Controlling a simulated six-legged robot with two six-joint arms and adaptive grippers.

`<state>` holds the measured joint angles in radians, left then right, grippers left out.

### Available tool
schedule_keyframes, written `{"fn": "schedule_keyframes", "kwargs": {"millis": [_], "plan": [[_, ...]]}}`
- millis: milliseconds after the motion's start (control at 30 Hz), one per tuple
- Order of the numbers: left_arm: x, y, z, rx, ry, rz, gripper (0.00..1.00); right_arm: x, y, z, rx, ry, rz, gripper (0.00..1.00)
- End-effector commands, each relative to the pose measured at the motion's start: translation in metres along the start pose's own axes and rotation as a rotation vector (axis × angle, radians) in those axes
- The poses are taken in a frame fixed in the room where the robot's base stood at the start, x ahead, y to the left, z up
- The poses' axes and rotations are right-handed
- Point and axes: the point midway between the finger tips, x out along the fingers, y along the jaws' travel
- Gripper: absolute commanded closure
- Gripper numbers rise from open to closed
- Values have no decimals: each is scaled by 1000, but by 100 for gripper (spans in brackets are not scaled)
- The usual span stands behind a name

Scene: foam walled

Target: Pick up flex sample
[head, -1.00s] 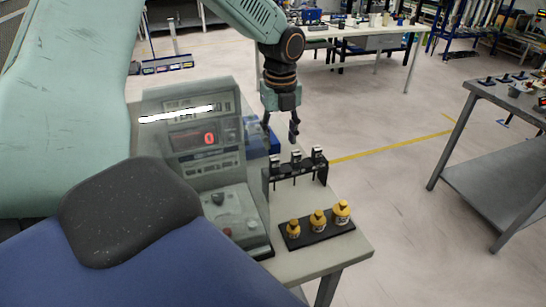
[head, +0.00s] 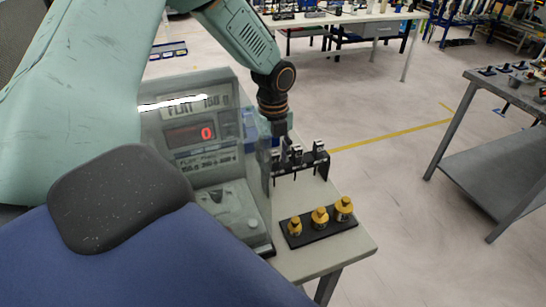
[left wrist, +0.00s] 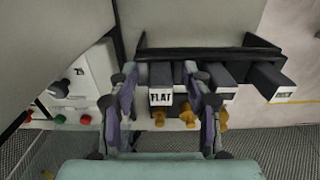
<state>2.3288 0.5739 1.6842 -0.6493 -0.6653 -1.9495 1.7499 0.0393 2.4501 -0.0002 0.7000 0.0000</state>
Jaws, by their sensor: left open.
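A black rack (head: 320,163) on the grey bench holds three dark samples with pale labels. In the left wrist view, the left sample's label (left wrist: 161,97) appears to read "FLAT"; the middle sample (left wrist: 217,78) and right sample (left wrist: 270,82) have labels too small to read. I cannot tell which one is the flex sample. My left gripper (head: 287,152) is over the left end of the rack. In the left wrist view its open fingers (left wrist: 160,72) stand either side of the left sample; I cannot tell whether they touch it. My right gripper is out of view.
A grey machine (head: 195,135) with a red "0" display stands left of the rack. A black tray (head: 310,238) with three yellow objects lies at the bench's front. A blue object (head: 249,130) is behind the rack. Open floor lies right, before a grey table (head: 500,160).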

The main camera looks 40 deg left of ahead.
Motion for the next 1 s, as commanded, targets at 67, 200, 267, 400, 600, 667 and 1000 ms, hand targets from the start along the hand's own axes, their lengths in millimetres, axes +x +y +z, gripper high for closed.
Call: {"fn": "schedule_keyframes", "kwargs": {"millis": [67, 200, 267, 400, 600, 667, 1000], "plan": [[-1, 0, 0, 0, -1, 0, 51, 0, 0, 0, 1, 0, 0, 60], [-1, 0, 2, 0, -1, -1, 57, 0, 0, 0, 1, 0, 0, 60], [-1, 0, 2, 0, -1, -1, 62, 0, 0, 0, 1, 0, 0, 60], [-1, 0, 2, 0, -1, -1, 74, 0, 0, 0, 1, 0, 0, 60], [-1, 0, 2, 0, -1, 0, 91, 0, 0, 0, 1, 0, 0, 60], [-1, 0, 2, 0, -1, 0, 96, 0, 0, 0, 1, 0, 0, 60], [-1, 0, 1, 0, 1, 0, 100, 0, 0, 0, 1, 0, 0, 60]]}}
